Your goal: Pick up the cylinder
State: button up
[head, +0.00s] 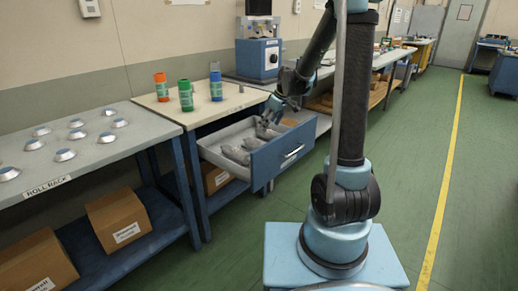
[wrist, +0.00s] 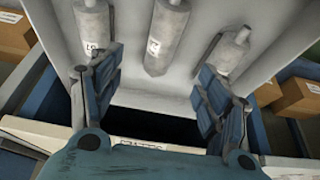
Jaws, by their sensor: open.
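Grey cylinders lie in the open drawer (head: 212,158), one nearer the front left (head: 235,155) and others further back, partly behind my gripper. The wrist view shows three of them: a left cylinder (wrist: 92,28), a middle cylinder (wrist: 164,40) and a right cylinder (wrist: 229,52). Each has a narrower end, and pale labels show on the left and middle ones. My gripper (wrist: 155,80) is open and empty, its fingers spread, with the middle cylinder's end between and beyond them. In the head view my gripper (head: 272,106) is over the drawer's far part.
Orange (head: 161,87), green (head: 186,95) and blue (head: 216,86) bottles stand on the bench above the drawer. A roll rack (head: 82,155) with several discs is at left, cardboard boxes (head: 119,219) below. The green floor at right is clear.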

aim_at(261, 142)
jog(key=x, duration=0.8)
jog(key=shift+a+f, duration=0.1)
jog(key=shift+f, duration=0.15)
jog(key=shift+a+x, duration=0.2)
jog(key=shift+x, duration=2.45)
jog(key=shift+s, duration=0.15)
grip_shut()
